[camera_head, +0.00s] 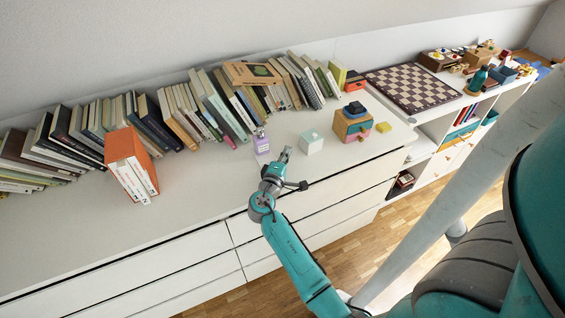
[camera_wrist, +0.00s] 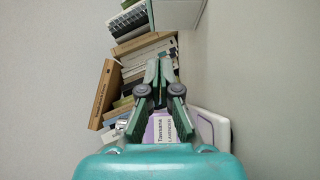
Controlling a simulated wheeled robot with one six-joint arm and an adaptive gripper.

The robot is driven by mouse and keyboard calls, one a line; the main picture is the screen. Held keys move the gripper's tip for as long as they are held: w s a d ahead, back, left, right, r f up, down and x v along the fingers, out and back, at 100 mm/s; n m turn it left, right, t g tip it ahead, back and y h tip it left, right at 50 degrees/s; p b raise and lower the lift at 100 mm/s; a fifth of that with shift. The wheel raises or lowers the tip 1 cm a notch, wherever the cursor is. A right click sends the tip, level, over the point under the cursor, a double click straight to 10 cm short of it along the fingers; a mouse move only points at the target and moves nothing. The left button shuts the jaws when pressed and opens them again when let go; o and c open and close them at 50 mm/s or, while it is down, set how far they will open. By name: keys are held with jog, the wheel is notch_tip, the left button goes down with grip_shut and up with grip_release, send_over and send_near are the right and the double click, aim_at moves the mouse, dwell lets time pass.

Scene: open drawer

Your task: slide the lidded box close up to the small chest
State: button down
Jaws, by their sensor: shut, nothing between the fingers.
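The lidded box (camera_head: 311,142) is a small pale mint cube standing on the white dresser top. The small chest (camera_head: 351,125) is wooden with a teal front panel and stands to the right of the box, with a gap between them. My gripper (camera_head: 286,152) is shut and empty, low over the dresser top, just left of the box and apart from it. In the wrist view my gripper's fingertips (camera_wrist: 160,65) are together, and a pale box, which looks like the lidded box (camera_wrist: 180,12), shows partly at the top edge.
A purple bottle (camera_head: 261,144) stands close left of my gripper; its label (camera_wrist: 163,130) shows in the wrist view. Books (camera_head: 205,105) line the back. A yellow block (camera_head: 383,127) lies right of the chest. An orange book box (camera_head: 130,163) stands far left.

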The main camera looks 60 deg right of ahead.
aim_at(319, 142)
jog(key=d, duration=0.2)
jog(key=s+d, duration=0.1)
jog(key=d, duration=0.1)
jog(key=shift+s+d, duration=0.1)
jog(key=shift+s, duration=0.1)
jog(key=shift+s+d, duration=0.2)
jog(key=shift+d, duration=0.1)
jog(key=s+d, duration=0.1)
jog(key=d, duration=0.1)
jog(key=s+d, duration=0.2)
jog(key=d, duration=0.1)
jog(key=s+d, duration=0.1)
jog(key=d, duration=0.1)
jog(key=shift+s+d, duration=0.25)
